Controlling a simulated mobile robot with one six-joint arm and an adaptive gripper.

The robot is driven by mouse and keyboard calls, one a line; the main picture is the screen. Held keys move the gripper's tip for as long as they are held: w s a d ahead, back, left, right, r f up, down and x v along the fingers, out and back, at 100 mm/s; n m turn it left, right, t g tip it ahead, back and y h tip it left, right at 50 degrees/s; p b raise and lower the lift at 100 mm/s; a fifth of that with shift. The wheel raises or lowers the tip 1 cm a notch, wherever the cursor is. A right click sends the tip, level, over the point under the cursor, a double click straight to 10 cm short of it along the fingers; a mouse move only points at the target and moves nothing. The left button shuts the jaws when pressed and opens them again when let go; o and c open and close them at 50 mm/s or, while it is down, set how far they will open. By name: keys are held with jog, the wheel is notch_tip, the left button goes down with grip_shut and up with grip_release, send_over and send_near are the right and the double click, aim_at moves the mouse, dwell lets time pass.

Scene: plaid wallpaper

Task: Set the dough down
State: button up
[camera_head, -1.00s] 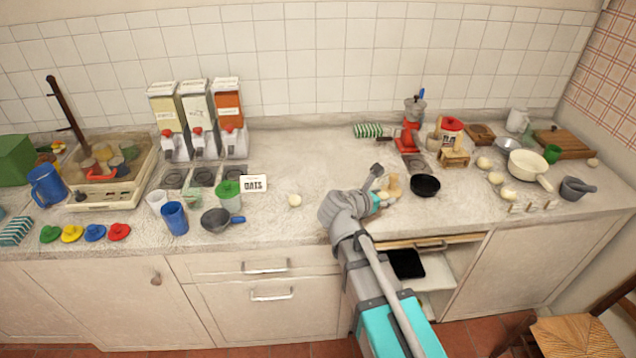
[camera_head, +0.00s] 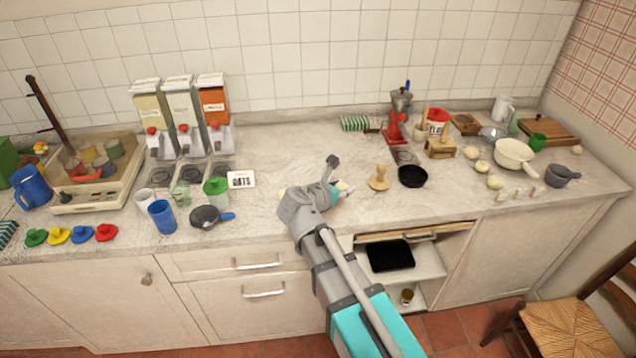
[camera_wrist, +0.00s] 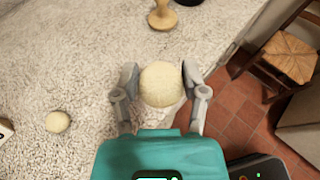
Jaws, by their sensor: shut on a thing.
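A pale round ball of dough (camera_wrist: 161,84) sits between the two grey fingers of my gripper (camera_wrist: 161,76) in the wrist view. My gripper is shut on it. In the head view my gripper is over the counter, left of a wooden press with a knob (camera_head: 379,178), and the held dough (camera_head: 343,187) shows only in part. The press also shows at the top of the wrist view (camera_wrist: 162,16). Another dough ball (camera_wrist: 57,122) lies on the counter at the left of the wrist view; my arm hides it in the head view. I cannot tell how high the held dough is.
A black pan (camera_head: 412,176) is right of the press. Several dough balls (camera_head: 481,167) lie near the white pot (camera_head: 514,155) at right. A dark small pan (camera_head: 205,217) and blue cup (camera_head: 162,217) stand at left. The counter behind my gripper is clear.

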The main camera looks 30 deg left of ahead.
jog(key=w+a+f+b, duration=0.2)
jog(key=w, duration=0.1)
jog(key=w+a+f+b, duration=0.2)
jog(key=w+f+b, duration=0.1)
jog(key=w+a+f+b, duration=0.2)
jog(key=w+f, duration=0.1)
jog(key=shift+w+a+b, duration=0.3)
jog(key=shift+a, duration=0.1)
jog(key=shift+w+a+f+b, duration=0.25)
jog(key=shift+w+f+b, duration=0.15)
jog(key=shift+f+b, duration=0.1)
jog(key=shift+w+a+f+b, duration=0.25)
jog(key=shift+f+b, duration=0.15)
jog(key=shift+b, duration=0.1)
jog(key=shift+w+f+b, duration=0.1)
jog(key=shift+f+b, duration=0.2)
jog(key=shift+f, duration=0.05)
jog(key=shift+f+b, duration=1.2)
jog(key=shift+f, duration=0.1)
jog(key=o, duration=1.1)
